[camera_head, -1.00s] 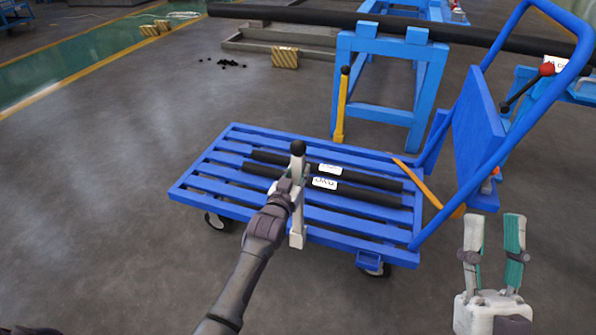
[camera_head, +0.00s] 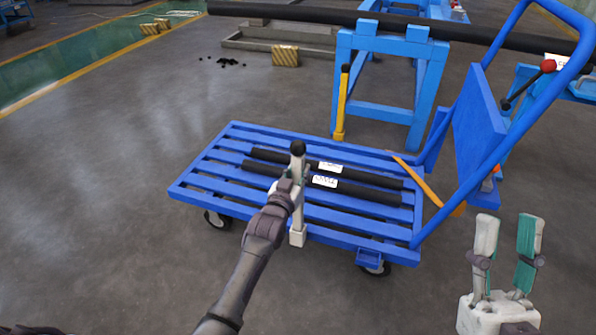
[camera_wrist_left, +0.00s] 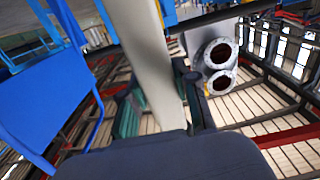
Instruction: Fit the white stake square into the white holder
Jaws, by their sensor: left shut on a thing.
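The white stake (camera_head: 299,212) stands about upright at the front edge of the blue cart, with a black ball on top. My left gripper (camera_head: 287,188) is shut around its upper part. In the left wrist view the stake (camera_wrist_left: 147,60) shows as a pale column between the teal-padded fingers (camera_wrist_left: 158,112). A wider white block (camera_head: 298,237) is at the stake's lower end by the cart's edge; I cannot tell whether it is the white holder or the stake's own foot. My right gripper (camera_head: 511,228) is open and empty at the lower right, apart from the cart.
The slatted blue cart (camera_head: 205,182) carries two black bars (camera_head: 358,192) with white labels. A yellow stake (camera_head: 342,103) stands behind it near a blue stand (camera_head: 385,72). The cart's handle (camera_head: 480,150) rises at right.

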